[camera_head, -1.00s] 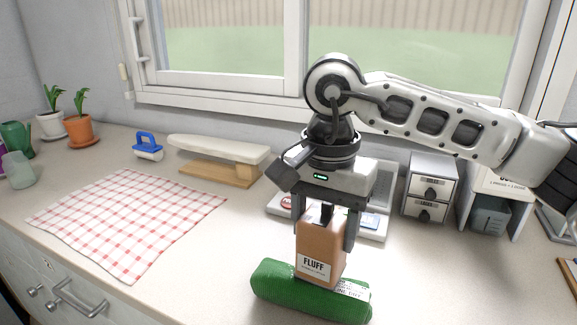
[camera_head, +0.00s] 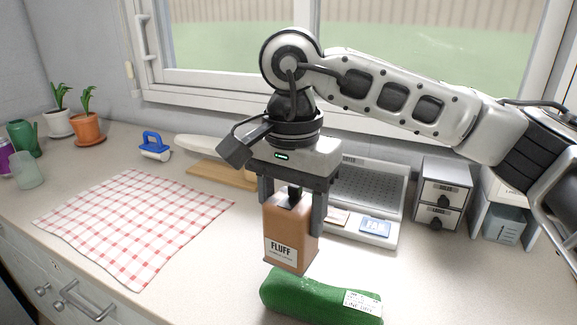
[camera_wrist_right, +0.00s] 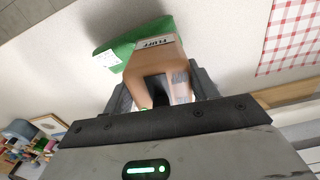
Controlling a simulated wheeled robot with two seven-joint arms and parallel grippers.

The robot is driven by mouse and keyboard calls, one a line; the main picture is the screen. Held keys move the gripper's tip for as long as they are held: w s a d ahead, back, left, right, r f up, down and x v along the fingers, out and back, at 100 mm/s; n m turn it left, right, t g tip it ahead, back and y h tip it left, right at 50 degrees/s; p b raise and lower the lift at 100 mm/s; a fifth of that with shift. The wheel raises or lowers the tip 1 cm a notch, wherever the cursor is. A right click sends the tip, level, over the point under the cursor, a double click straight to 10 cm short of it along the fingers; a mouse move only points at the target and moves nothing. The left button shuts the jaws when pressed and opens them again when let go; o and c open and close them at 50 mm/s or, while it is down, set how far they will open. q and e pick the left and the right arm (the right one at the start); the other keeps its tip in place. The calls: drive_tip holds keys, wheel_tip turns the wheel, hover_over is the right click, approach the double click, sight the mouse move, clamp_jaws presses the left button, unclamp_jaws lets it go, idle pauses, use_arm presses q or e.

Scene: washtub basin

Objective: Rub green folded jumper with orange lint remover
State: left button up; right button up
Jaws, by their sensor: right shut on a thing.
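The green folded jumper (camera_head: 310,297) lies on the counter at the bottom centre of the head view, with a white printed label (camera_head: 363,301) on its right end. My right gripper (camera_head: 292,215) is shut on the orange lint remover (camera_head: 290,240), a brown-orange block with a white "FLUFF" label. The remover is upright, over the back left part of the jumper; I cannot tell whether they touch. In the right wrist view the remover (camera_wrist_right: 150,62) sits between the fingers, with the jumper (camera_wrist_right: 117,42) beyond it. My left gripper is not in view.
A red-checked cloth (camera_head: 135,225) lies flat to the left. Behind stand a blue-handled roller (camera_head: 155,146), an ironing board (camera_head: 205,146), a grey tray (camera_head: 365,190) and small drawers (camera_head: 442,192). Potted plants (camera_head: 87,125) stand at the far left. Counter between cloth and jumper is clear.

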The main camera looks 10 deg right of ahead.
sight(292, 187)
drive_tip(key=shift+w+r+p, duration=0.1)
drive_tip(key=shift+r+p, duration=1.2)
drive_tip(key=shift+r, duration=1.1)
